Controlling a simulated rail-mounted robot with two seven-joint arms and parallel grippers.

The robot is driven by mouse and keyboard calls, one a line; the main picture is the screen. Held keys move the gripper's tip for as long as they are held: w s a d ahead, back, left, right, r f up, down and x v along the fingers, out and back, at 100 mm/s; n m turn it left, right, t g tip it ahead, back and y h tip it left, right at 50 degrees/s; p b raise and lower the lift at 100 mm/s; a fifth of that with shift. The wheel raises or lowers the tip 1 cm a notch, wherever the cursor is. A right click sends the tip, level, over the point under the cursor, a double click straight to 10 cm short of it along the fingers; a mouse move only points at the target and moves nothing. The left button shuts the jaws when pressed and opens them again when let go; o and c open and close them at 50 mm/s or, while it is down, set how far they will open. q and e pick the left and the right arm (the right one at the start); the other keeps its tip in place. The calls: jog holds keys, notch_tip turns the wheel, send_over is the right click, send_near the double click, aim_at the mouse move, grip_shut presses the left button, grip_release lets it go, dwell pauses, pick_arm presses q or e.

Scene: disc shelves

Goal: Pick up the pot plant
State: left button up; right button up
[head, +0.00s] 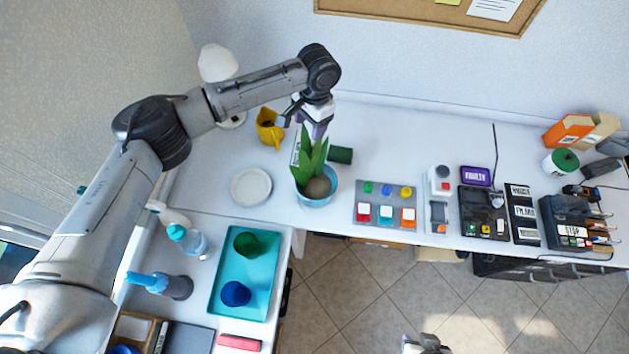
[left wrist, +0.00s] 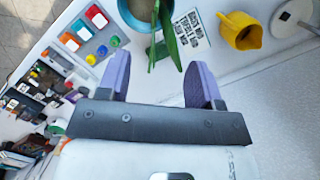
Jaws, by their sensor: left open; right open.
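The pot plant (head: 317,200) is a light-blue round pot with soil and tall green leaves, standing upright on the white table near its front edge. In the left wrist view the pot (left wrist: 128,16) is at the top, partly cut off, with leaves (left wrist: 168,38) pointing toward my fingers. My left gripper (head: 315,126) is above and behind the plant, close to the leaf tips. In the wrist view its purple fingers (left wrist: 158,78) are spread apart with nothing held between them. What seems to be my right gripper (head: 426,344) barely shows at the bottom edge, far from the plant.
A white label card (left wrist: 188,36) stands beside the leaves. A yellow watering can (head: 269,129), a white plate (head: 251,187) and a dark green cylinder (head: 340,155) are close by. A button panel (head: 385,204) lies to the right. A teal tray (head: 262,262) with cups is front left.

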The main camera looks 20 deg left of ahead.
pick_arm(q)
jog(key=shift+s+f, duration=0.2)
jog(key=shift+f, duration=1.85)
jog(key=shift+c, duration=0.2)
grip_shut()
jog(key=shift+r, duration=0.15)
